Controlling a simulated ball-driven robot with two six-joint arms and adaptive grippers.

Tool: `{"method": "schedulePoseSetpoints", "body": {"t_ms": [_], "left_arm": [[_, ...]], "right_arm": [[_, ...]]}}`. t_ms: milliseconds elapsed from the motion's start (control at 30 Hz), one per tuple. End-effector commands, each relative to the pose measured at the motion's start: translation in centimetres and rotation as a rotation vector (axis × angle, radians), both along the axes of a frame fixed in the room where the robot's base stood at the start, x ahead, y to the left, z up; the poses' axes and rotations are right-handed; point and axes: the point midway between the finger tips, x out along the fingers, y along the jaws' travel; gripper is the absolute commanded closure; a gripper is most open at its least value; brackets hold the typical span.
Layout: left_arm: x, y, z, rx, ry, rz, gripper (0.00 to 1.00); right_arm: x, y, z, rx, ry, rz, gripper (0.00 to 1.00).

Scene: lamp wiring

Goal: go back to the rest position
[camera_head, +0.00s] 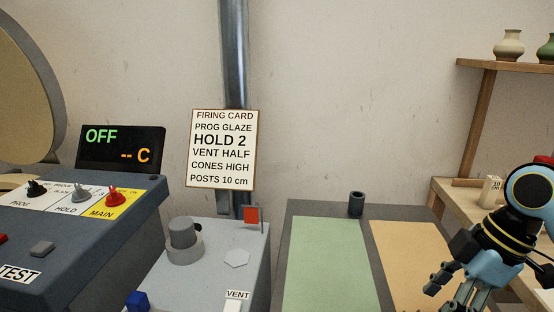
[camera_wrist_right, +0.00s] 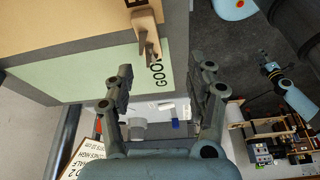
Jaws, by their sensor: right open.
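My right gripper (camera_head: 458,290) is at the lower right of the head view, over the front of the tan mat (camera_head: 405,255). In the right wrist view my right gripper (camera_wrist_right: 163,82) has its two dark fingers wide apart with nothing held between them. A small blue arm end at the right of the wrist view looks like my left gripper (camera_wrist_right: 270,70). It is too small there to tell its jaws, and the left arm does not show in the head view.
The green mat (camera_head: 328,268) lies beside the tan one. A grey block with a VENT label (camera_head: 237,295) and the control panel (camera_head: 60,240) stand left. A firing card (camera_head: 223,148) hangs behind. A wooden shelf (camera_head: 510,66) with jars is at right.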

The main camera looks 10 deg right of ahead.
Motion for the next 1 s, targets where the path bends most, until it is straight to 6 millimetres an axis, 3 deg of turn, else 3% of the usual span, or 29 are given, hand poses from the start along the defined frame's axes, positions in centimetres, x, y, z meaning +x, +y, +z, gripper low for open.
{"method": "schedulePoseSetpoints", "body": {"t_ms": [100, 200, 600, 733, 1000], "left_arm": [[0.0, 0.0, 0.0, 0.000, 0.000, 0.000, 0.60], [0.0, 0.0, 0.0, 0.000, 0.000, 0.000, 0.60], [-0.1, 0.0, 0.0, 0.000, 0.000, 0.000, 0.60], [-0.1, 0.0, -0.1, 0.000, 0.001, 0.000, 0.60], [-0.1, 0.0, -0.9, -0.001, 0.001, 0.000, 0.60]], "right_arm": [[-4.3, 2.1, -2.1, -0.049, 0.029, -0.218, 0.44], [-7.2, 3.0, -2.7, -0.080, 0.032, -0.415, 0.44], [-14.7, 2.8, -0.6, -0.119, -0.021, -1.009, 0.44], [-16.2, 2.2, 0.1, -0.123, -0.040, -1.154, 0.44], [-14.8, 1.6, -7.4, -0.140, -0.014, -1.148, 0.44]]}}
